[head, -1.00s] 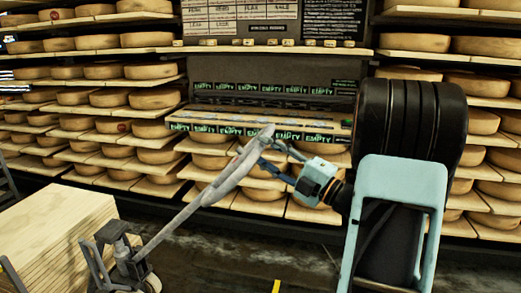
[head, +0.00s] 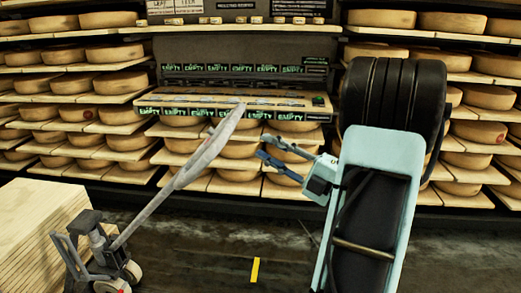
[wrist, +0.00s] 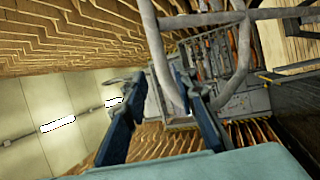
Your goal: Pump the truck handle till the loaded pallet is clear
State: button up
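The pallet truck (head: 100,255) stands at the lower left in the head view. Its grey handle (head: 190,170) leans up to the right, with the loop end (head: 230,125) highest. A stack of pale boards (head: 40,225) sits on the truck's side at the left edge; the pallet under it and its height off the floor are hidden. My gripper (head: 262,147) is open and empty, to the right of the handle and apart from it in the head view. In the wrist view my gripper (wrist: 168,75) has its fingers spread, with the handle loop (wrist: 160,60) beyond and between them.
Shelves of cheese wheels (head: 210,150) fill the back wall. A long box marked EMPTY (head: 235,115) lies on a shelf behind the handle. The dark floor (head: 200,250) between truck and arm is clear, with a yellow mark (head: 255,270) on it.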

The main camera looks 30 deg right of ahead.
jog(key=shift+w+a+f+m, duration=0.15)
jog(key=shift+f+m, duration=0.2)
jog(key=shift+m, duration=0.35)
jog(key=shift+c, duration=1.2)
jog(key=f+m, duration=0.1)
jog(key=m, duration=0.2)
jog(key=w+a+f+m+t+h, duration=0.1)
jog(key=m, duration=0.1)
jog(key=m+t, duration=0.1)
jog(key=m, duration=0.2)
jog(key=shift+w+a+f+m, duration=0.25)
jog(key=shift+w+f+m, duration=0.05)
jog(key=shift+w+f, duration=0.1)
grip_shut()
jog(key=a+f+n+t+h, duration=0.1)
jog(key=a+f+n+h, duration=0.3)
jog(key=n, duration=0.7)
jog(key=w+d+f+n+h, duration=0.15)
jog(key=n+h, duration=0.35)
jog(key=n, duration=0.5)
jog(key=a+f+n+t+h, duration=0.15)
jog(key=f+n+h, duration=0.3)
jog(key=n, duration=0.65)
jog(key=a+r+p+x, duration=0.1)
jog(key=a+x, duration=0.1)
jog(key=x, duration=1.1)
jog(key=shift+a+g, duration=0.45)
